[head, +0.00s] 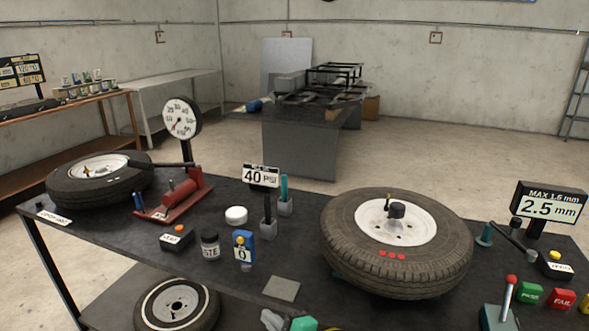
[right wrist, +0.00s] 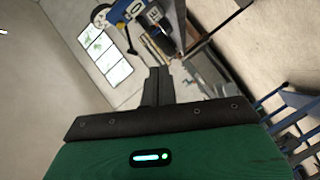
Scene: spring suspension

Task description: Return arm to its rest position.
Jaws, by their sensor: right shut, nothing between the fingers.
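My right gripper (right wrist: 158,88) shows in the right wrist view, with its dark fingers together and nothing between them. Its green body fills the bottom of that view. It points away from the bench top, toward a blurred background of floor, wall and equipment. My left gripper is not seen. The black workbench (head: 120,240) holds a tyre on a white rim (head: 340,250) at right and another tyre (head: 62,190) at the left end.
A dial gauge (head: 181,118), a red pump (head: 178,197), a 40 PSI sign (head: 261,176) and a 2.5 mm display (head: 549,205) stand on the bench. A red-knobbed lever (head: 510,281) is at front right. A spare tyre (head: 176,306) lies below. Space above the bench is clear.

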